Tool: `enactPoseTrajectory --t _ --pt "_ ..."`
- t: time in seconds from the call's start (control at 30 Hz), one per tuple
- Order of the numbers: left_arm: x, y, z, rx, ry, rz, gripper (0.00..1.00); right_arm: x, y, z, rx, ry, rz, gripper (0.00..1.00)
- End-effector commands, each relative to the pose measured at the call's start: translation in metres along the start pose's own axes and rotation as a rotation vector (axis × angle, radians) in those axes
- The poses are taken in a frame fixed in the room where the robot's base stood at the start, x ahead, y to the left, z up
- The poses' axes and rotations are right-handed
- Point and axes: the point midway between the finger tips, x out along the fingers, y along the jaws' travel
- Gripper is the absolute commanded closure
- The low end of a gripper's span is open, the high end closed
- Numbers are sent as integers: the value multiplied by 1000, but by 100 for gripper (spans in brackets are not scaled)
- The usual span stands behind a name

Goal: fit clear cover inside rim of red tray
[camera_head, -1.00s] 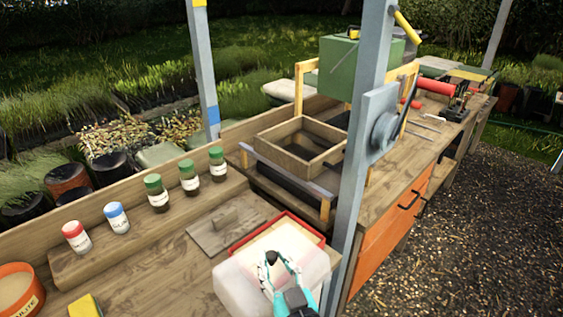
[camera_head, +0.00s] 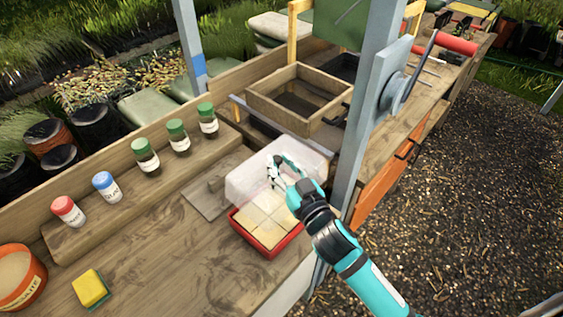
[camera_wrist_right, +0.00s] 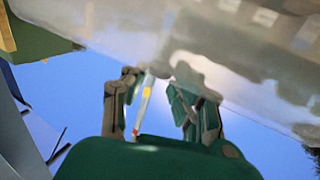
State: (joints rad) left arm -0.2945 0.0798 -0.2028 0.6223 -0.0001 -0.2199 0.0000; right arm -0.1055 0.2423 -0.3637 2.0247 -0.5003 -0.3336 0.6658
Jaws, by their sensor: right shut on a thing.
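The clear cover (camera_head: 246,178) is a translucent box-shaped lid, held in the air over the far part of the red tray. The red tray (camera_head: 264,253) sits on the wooden bench and holds several pale square blocks (camera_head: 262,222), with its front part uncovered. My right gripper (camera_head: 274,172) is shut on the cover at its upper side. In the right wrist view the gripper fingers (camera_wrist_right: 160,95) meet the cloudy cover (camera_wrist_right: 225,45). The tray's far rim is hidden behind the cover. My left gripper is not in view.
A grey post (camera_head: 366,130) stands close to the right of the cover. A wooden sieve box (camera_head: 330,115) is behind. A flat board with a handle (camera_head: 205,200) lies left of the tray. Several jars (camera_head: 145,160) line a step. The front bench is mostly clear, with a yellow sponge (camera_head: 91,288).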

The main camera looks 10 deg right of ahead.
Motion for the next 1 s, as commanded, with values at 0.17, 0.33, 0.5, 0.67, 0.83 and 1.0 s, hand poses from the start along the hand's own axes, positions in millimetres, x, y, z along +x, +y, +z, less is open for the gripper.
enactPoseTrajectory --t 0.17,0.33,0.5,0.67,0.83,1.0 --pt "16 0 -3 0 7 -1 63 -4 -2 16 0 1 -1 100" --pt "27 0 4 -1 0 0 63 -7 -4 27 -1 0 0 100" --pt "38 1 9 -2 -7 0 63 -10 -6 39 1 -1 0 100" --pt "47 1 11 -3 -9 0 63 -9 -5 49 0 0 0 100" --pt "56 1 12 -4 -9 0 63 -6 -3 60 -1 1 -1 100" --pt "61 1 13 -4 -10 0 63 -4 -1 67 0 1 -1 100"
